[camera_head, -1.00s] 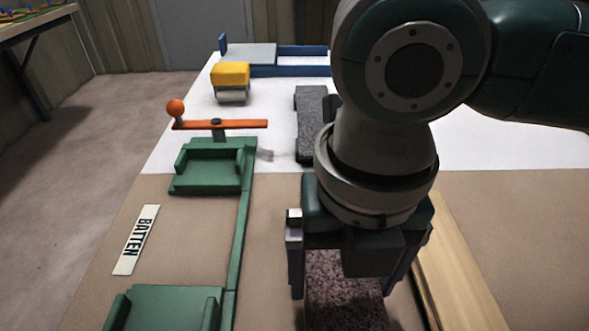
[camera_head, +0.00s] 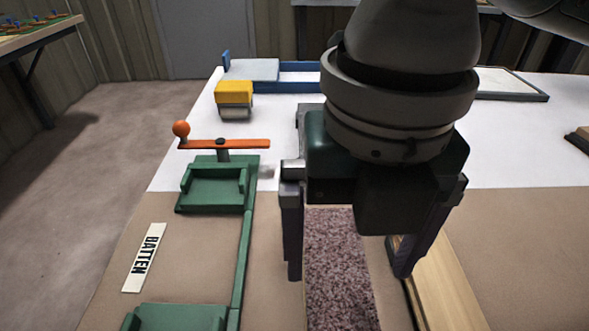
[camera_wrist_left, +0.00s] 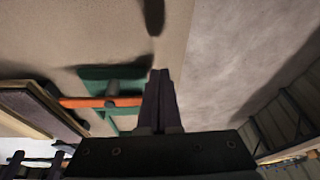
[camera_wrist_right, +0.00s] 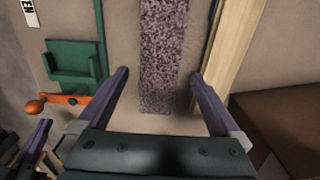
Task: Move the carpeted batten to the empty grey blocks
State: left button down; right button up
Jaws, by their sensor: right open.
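The carpeted batten (camera_head: 338,272) is a long strip with a speckled purple-brown top, lying lengthwise; it also shows in the right wrist view (camera_wrist_right: 163,58). My right gripper (camera_head: 348,277) is open above it, one finger to each side, with visible gaps between fingers and batten in the right wrist view (camera_wrist_right: 158,72). A speckled grey block (camera_head: 309,118) stands farther back, mostly hidden behind my right gripper. Whether it is empty cannot be told. My left gripper (camera_wrist_left: 162,72) shows only in its own wrist view, with its fingers together and nothing visible between them.
Green blocks (camera_head: 215,188) joined by a green rail stand left of the batten, with an orange lever (camera_head: 225,144) behind. A BATTEN label (camera_head: 145,258) lies further left. A pale wooden plank (camera_head: 443,285) lies close on the right. A yellow-topped block (camera_head: 234,93) stands at the back.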

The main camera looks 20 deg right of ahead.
jog(key=shift+r+p, duration=0.35)
jog(key=shift+r, duration=1.8)
